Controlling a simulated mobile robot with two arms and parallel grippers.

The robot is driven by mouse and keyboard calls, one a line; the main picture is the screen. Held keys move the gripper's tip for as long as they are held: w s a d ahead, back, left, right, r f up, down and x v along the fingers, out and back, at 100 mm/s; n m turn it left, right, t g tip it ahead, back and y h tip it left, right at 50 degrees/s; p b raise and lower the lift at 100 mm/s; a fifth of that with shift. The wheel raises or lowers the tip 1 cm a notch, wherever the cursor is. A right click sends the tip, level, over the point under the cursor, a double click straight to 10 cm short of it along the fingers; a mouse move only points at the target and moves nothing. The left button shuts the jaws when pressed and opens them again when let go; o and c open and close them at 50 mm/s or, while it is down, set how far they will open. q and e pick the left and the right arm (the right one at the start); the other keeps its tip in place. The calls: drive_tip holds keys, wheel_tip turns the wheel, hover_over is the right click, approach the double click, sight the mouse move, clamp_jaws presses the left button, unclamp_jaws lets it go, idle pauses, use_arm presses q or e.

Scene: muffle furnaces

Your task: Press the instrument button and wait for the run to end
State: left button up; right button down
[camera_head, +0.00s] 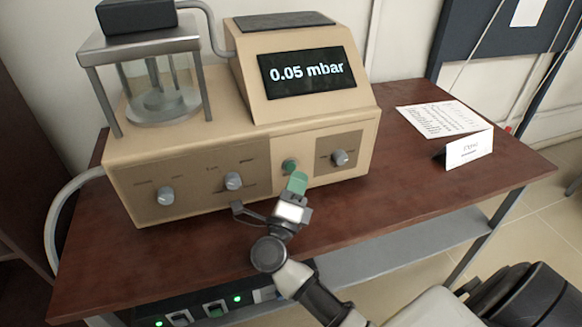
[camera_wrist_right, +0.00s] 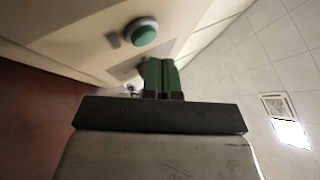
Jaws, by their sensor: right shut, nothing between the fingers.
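The instrument (camera_head: 220,150) is a beige box on a dark wooden table, with a screen (camera_head: 307,73) reading "0.05 mbar". Its green round button (camera_head: 290,167) is on the front panel, between two grey knobs. My right gripper (camera_head: 298,181) has green fingertips and is shut and empty, just in front of and slightly below the button in the head view. In the right wrist view the button (camera_wrist_right: 145,33) shows clear of the fingers (camera_wrist_right: 161,75), to their upper left. The frames show no clear contact. My left gripper is not in view.
A glass chamber (camera_head: 158,85) stands on the instrument's left part. A printed sheet (camera_head: 442,118) and a folded white card (camera_head: 468,149) lie at the table's right. The table's front strip (camera_head: 400,200) is clear. A device with green lights (camera_head: 215,308) sits below.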

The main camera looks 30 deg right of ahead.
drive_tip(key=shift+w, duration=0.15)
idle(0.3)
drive_tip(key=shift+w+d, duration=0.1)
drive_tip(key=shift+w, duration=0.2)
drive_tip(key=shift+w+d, duration=0.1)
drive_tip(key=shift+w, duration=0.3)
idle(0.7)
drive_tip(key=shift+s, duration=0.1)
drive_tip(key=shift+s+a, duration=0.2)
drive_tip(key=shift+s, duration=0.55)
drive_tip(key=shift+s+a+p, duration=0.2)
drive_tip(key=shift+s, duration=0.6)
drive_tip(key=shift+s+a+p, duration=0.2)
drive_tip(key=shift+s, duration=0.6)
drive_tip(key=shift+s+a+p, duration=0.2)
drive_tip(key=shift+s, duration=0.6)
